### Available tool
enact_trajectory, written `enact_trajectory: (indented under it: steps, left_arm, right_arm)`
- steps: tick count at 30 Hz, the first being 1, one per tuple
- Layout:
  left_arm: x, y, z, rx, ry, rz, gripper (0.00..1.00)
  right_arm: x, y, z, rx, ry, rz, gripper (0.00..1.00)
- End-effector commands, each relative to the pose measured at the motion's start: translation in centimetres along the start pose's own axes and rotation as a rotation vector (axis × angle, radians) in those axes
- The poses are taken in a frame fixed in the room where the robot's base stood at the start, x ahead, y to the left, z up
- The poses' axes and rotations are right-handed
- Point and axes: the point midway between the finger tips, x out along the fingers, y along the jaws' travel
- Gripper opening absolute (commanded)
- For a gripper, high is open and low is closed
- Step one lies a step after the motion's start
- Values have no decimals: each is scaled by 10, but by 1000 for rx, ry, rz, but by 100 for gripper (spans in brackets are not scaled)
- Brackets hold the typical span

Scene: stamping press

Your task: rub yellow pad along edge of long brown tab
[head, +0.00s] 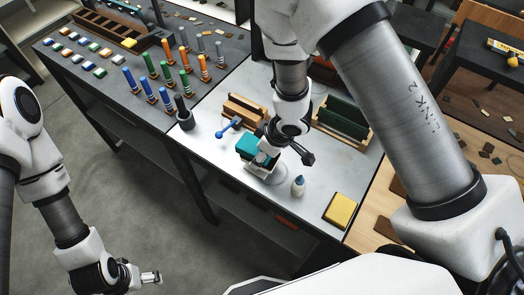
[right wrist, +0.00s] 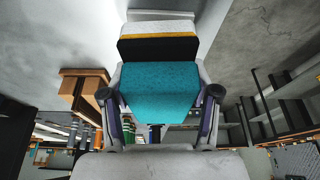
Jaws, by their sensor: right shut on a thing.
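A yellow pad (head: 341,210) with a dark rim lies flat at the white table's front right corner, apart from both grippers. Brown flat pieces, one here (head: 387,231), lie on the wooden surface to its right; I cannot tell which is the long brown tab. My right gripper (head: 266,157) is over the white table, shut on a teal block (head: 252,146). In the right wrist view the teal block (right wrist: 160,86) sits between the two fingers, with a black, yellow and white piece beyond it. My left gripper (head: 152,278) is low at the left, clear of the tables; its opening is unclear.
A blue-knobbed lever (head: 230,127), brown wooden blocks (head: 240,109) and a green-filled rack (head: 341,122) stand behind. Colored cylinders (head: 166,98) fill the dark table. My right arm crosses the right side.

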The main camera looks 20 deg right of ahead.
Motion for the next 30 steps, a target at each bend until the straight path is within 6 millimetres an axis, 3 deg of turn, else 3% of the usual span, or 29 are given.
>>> enact_trajectory:
  steps: [1, 13, 25, 30]
  left_arm:
    - [-10, 0, 0, 0, 0, 0, 94]
    - [-48, 0, 0, 0, 0, 0, 94]
    - [-48, 0, 0, 0, 0, 0, 94]
    - [-48, 0, 0, 0, -1, 0, 94]
  right_arm:
    - [-9, 0, -4, 0, 0, 0, 12]
    - [-41, 0, -15, -1, 1, 0, 12]
    - [-41, 1, -15, -7, 2, -2, 12]
    - [-41, 4, -6, -19, 2, -10, 12]
